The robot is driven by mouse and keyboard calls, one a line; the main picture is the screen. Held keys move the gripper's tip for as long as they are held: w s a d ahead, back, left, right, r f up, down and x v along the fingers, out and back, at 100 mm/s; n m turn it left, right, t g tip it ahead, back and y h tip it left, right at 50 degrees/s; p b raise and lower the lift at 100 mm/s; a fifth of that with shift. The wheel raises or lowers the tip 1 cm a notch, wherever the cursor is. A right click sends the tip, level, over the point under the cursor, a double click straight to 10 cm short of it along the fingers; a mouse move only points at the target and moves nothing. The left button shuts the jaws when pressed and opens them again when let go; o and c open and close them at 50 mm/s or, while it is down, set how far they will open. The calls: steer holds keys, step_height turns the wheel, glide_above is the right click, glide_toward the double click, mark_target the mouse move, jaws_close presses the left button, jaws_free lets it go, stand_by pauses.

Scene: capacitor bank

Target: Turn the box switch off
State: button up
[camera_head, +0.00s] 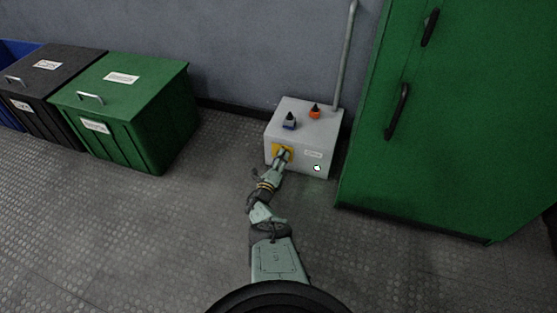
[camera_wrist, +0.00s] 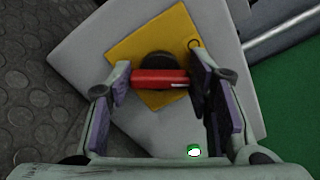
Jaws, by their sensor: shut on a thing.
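The box (camera_head: 303,137) is light grey and stands on the floor against the wall. Its front carries a yellow plate (camera_head: 276,150), which also shows in the wrist view (camera_wrist: 182,32). On the plate is a black round base (camera_wrist: 158,63) with a red switch handle (camera_wrist: 160,77), lying nearly level across the wrist view. My gripper (camera_head: 283,155) is at the box front, and its fingers (camera_wrist: 160,80) are shut on the two ends of the red handle. The head view hides the handle behind my gripper.
A green-and-white round light (camera_head: 317,168) is low on the box front. A green cabinet (camera_head: 450,120) is close on the right. Green (camera_head: 130,110) and black (camera_head: 50,90) bins stand left; floor between is clear.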

steer(key=shift+n, duration=0.3)
steer(key=shift+f+n, duration=0.1)
steer(key=shift+n, duration=2.8)
steer(key=o, duration=1.1)
steer(key=shift+o, duration=0.2)
